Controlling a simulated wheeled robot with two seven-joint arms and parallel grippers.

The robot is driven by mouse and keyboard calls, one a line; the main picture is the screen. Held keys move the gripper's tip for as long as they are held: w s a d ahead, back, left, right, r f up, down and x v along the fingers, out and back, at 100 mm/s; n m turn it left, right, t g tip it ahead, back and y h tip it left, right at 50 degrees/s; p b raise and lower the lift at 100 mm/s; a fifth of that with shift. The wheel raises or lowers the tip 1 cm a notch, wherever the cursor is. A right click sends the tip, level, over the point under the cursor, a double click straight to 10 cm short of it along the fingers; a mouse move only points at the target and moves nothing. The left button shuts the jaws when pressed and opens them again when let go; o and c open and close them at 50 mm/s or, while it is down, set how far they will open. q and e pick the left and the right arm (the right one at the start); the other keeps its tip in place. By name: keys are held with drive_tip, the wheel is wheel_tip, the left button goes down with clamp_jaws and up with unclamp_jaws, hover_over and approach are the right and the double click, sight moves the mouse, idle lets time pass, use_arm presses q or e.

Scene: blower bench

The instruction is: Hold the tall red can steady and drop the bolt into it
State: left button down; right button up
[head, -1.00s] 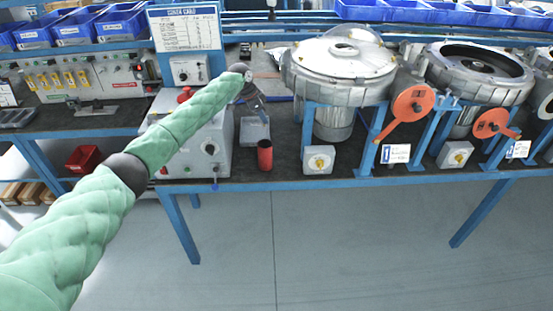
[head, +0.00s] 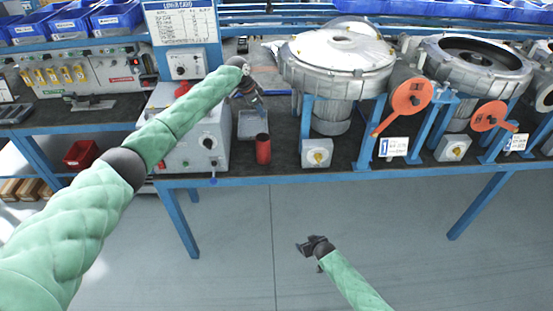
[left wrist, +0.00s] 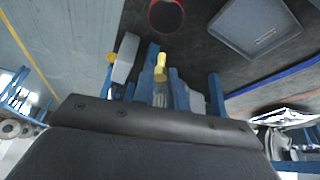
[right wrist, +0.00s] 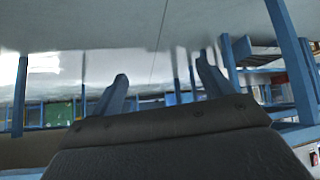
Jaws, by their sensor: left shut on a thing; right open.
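The tall red can (head: 263,150) stands upright near the bench's front edge, and its dark open top shows in the left wrist view (left wrist: 167,15). My left gripper (head: 258,106) is above and behind the can in the head view. It is shut on the bolt (left wrist: 161,68), which has a yellow head and sits between the blue fingertips (left wrist: 160,88). The bolt is too small to make out in the head view. My right gripper (head: 308,246) is open and empty, low in front of the bench over the floor. Its spread fingers show in the right wrist view (right wrist: 161,82).
A grey tray (head: 252,125) lies behind the can. A grey control box (head: 190,140) stands left of it, and a small box with a yellow knob (head: 317,153) right of it. Large round housings (head: 338,60) fill the right. Floor in front is clear.

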drive_tip(key=w+a+r+t+y, duration=0.1)
drive_tip(key=w+a+r, duration=0.2)
drive_tip(key=w+r, duration=0.85)
drive_tip(key=n+t+y, duration=0.2)
drive_tip(key=t+y, duration=0.1)
approach(266, 152)
drive_tip(key=w, duration=0.2)
drive_tip(key=x, duration=0.7)
drive_tip(key=f+x, duration=0.1)
drive_tip(key=x, duration=0.3)
drive_tip(key=shift+a+f, duration=0.15)
drive_tip(key=shift+a, duration=0.2)
drive_tip(key=shift+c, duration=0.2)
drive_tip(key=c, duration=1)
